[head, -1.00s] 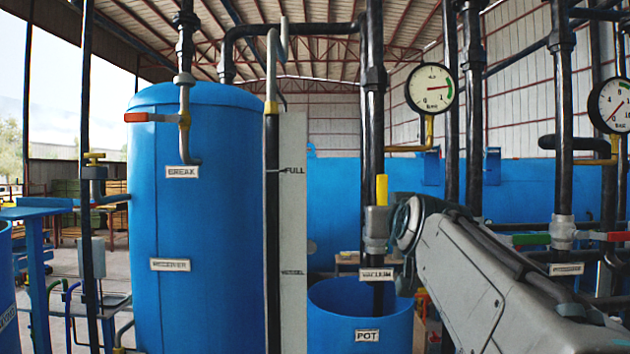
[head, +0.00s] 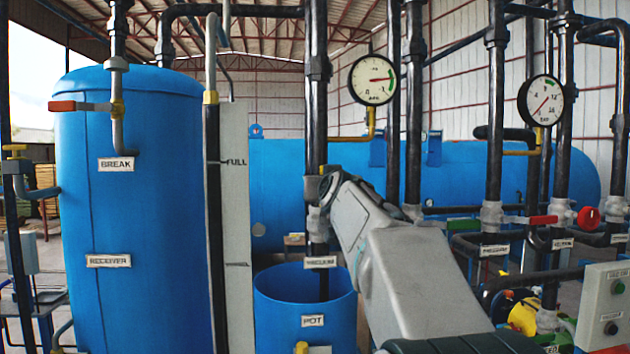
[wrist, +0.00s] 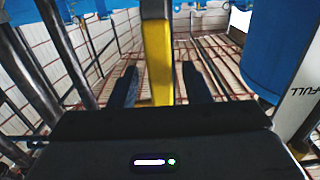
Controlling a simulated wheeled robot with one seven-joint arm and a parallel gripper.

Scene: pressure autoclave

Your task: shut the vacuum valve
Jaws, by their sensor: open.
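The vacuum valve's grey body (head: 313,190) sits on the black vertical pipe above the VACUUM label (head: 320,262). In the head view my arm's end overlaps the valve, so the handle and my fingertips are hidden there. In the wrist view the valve's yellow handle (wrist: 157,55) runs between the two dark fingers of my gripper (wrist: 160,80). The gripper is open, with a gap visible on each side of the handle.
The blue receiver tank (head: 150,200) and a FULL scale board (head: 235,210) stand left of the valve. The blue pot (head: 280,290) is below it. Black pipes, gauges (head: 373,80) and a control box (head: 605,300) crowd the right.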

